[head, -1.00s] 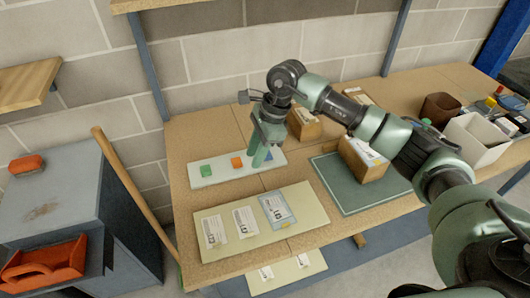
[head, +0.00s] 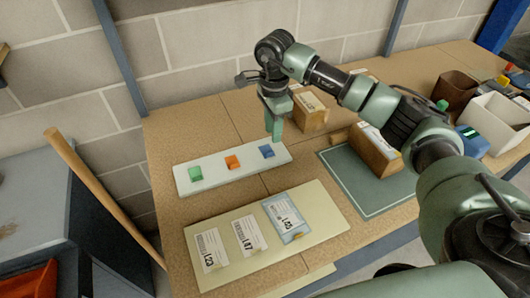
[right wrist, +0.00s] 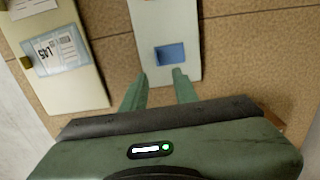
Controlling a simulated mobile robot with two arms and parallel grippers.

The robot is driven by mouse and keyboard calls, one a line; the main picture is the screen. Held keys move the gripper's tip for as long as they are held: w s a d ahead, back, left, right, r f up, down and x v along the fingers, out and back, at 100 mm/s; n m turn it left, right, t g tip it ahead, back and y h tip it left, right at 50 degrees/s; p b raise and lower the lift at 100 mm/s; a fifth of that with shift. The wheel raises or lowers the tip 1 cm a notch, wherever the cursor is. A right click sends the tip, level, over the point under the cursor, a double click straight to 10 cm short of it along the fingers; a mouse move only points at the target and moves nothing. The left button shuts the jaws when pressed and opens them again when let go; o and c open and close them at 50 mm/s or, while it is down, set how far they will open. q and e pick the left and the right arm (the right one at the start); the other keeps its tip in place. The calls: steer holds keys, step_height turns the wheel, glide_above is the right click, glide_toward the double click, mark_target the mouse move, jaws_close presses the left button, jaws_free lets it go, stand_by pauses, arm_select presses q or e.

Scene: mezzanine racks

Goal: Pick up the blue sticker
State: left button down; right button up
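The blue sticker (head: 266,151) lies at the right end of a pale strip (head: 215,183), beside an orange sticker (head: 233,162) and a green sticker (head: 195,174). My right gripper (head: 275,138) points down just behind the blue sticker in the head view. In the right wrist view the blue sticker (right wrist: 170,54) lies just beyond the tips of the open fingers (right wrist: 158,78), roughly between their lines. Nothing is between the fingers. My left gripper is not in view.
A cream board (head: 231,256) with several printed labels lies in front of the strip. A green mat (head: 360,190) with a cardboard box (head: 374,152) is to the right. Another box (head: 311,112) stands close beside my right gripper.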

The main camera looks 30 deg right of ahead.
mark_target(273, 155)
steer(key=shift+f, duration=0.4)
steer(key=f+p, duration=0.2)
steer(key=f, duration=0.1)
steer(key=f+p, duration=0.1)
steer(key=f, duration=0.1)
steer(key=shift+s+f, duration=0.2)
steer(key=shift+s, duration=0.1)
steer(key=shift+f, duration=0.5)
jaws_close()
